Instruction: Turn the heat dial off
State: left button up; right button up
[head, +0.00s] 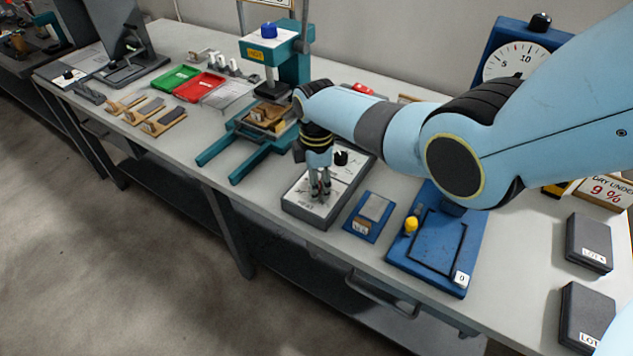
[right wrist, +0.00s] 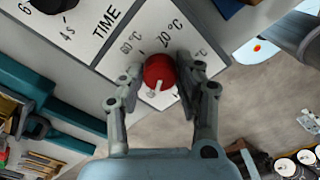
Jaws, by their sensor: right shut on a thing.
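The heat dial (right wrist: 158,68) is a round red knob with a white pointer mark, seen in the right wrist view on the pale top of a control box. Temperature marks in °C are printed around it, and the pointer mark faces down and slightly left in that view, away from them. My right gripper (head: 319,197) reaches down onto the front part of the control box (head: 306,212). In the right wrist view its two fingers (right wrist: 157,88) are closed on either side of the dial. The fingers hide the dial in the head view. My left gripper is not in view.
A black time knob (head: 341,158) stands on the same box behind my gripper. A teal press (head: 290,62) stands left of the box. A small blue block (head: 368,217) and a blue plate (head: 435,250) with a yellow knob lie to the right.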

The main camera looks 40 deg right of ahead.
jog(key=o, duration=1.1)
jog(key=shift+o, duration=0.2)
notch_tip(320, 180, up, 12)
